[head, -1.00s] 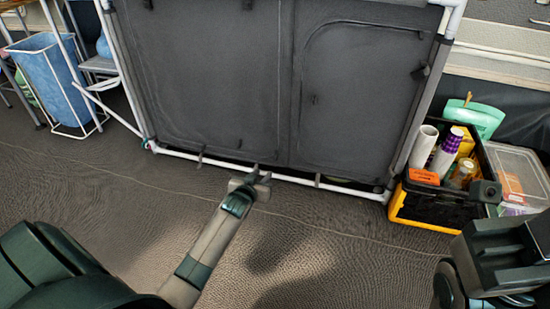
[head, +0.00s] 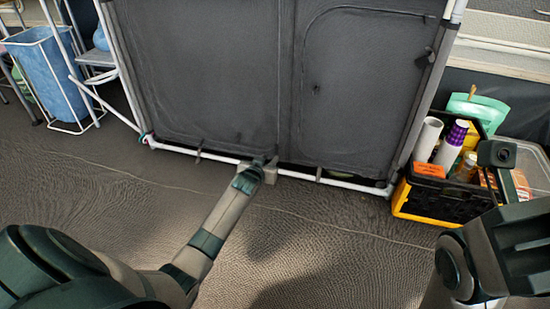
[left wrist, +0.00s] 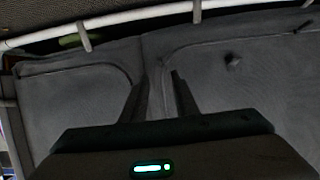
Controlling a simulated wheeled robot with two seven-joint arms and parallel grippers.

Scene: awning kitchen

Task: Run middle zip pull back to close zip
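A dark grey fabric cabinet front (head: 215,75) stands upright in the head view, with a vertical seam (head: 291,80) between its two panels. The middle zip pull cannot be made out. My left gripper (head: 264,164) is at the cabinet's bottom edge, just left of the seam's lower end. In the left wrist view its two dark fingers (left wrist: 158,78) stand apart with grey fabric showing between them. A small dark tab (left wrist: 232,62) on the fabric lies off to the right of the fingers. My right arm is at the lower right of the head view; its fingers cannot be made out.
A white pole (head: 225,158) runs along the cabinet's bottom and shows in the left wrist view (left wrist: 130,18). A black and yellow toolbox (head: 430,206) with bottles stands at right. A blue bin (head: 48,75) stands at left. The floor in front is clear.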

